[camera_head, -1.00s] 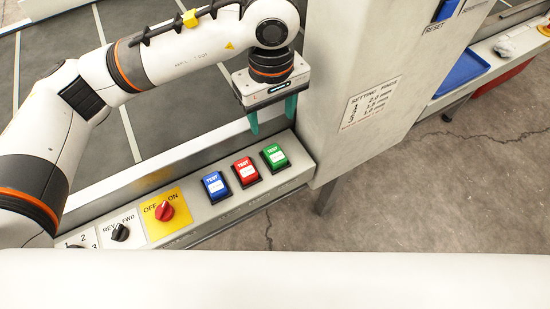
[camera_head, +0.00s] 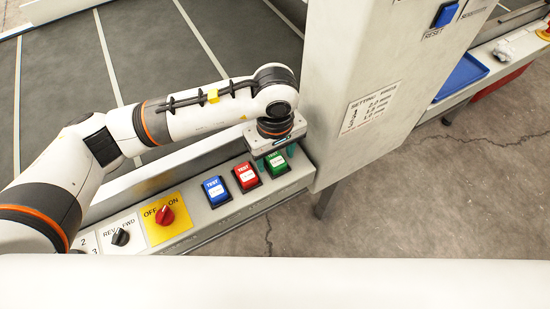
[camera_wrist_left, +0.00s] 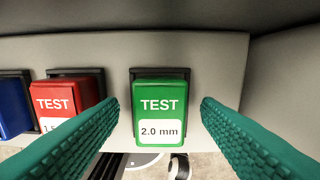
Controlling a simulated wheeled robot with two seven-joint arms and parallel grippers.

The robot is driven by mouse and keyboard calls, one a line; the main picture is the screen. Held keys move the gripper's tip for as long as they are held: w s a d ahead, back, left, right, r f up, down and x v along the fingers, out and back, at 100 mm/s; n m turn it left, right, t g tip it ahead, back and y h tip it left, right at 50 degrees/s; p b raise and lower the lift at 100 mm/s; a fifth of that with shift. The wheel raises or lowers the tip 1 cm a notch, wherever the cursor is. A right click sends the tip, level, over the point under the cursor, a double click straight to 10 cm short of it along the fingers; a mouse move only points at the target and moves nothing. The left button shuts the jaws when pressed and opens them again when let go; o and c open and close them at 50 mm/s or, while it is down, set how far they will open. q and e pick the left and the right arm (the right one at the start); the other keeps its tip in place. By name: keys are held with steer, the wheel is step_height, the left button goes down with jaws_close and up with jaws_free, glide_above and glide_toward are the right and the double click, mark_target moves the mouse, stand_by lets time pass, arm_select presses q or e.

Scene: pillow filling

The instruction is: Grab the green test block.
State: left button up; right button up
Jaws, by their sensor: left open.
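The green test block (camera_head: 277,165) sits in its dark holder at the right end of the panel's row of blocks. In the left wrist view the green block (camera_wrist_left: 160,108) reads "TEST 2.0 mm" and stands between my two green fingers. My left gripper (camera_head: 274,156) is directly over the block and partly hides it in the head view. In the left wrist view my left gripper (camera_wrist_left: 160,112) is open, with a gap visible on both sides of the block. My right gripper is not in view.
A red test block (camera_head: 245,176) and a blue test block (camera_head: 215,190) sit to the left of the green one. A red knob on a yellow plate (camera_head: 165,216) is further left. A tall grey cabinet (camera_head: 345,75) rises close on the right. A blue tray (camera_head: 463,77) lies beyond.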

arm_select(q)
steer(key=c, duration=1.1)
steer(key=shift+r, duration=0.15)
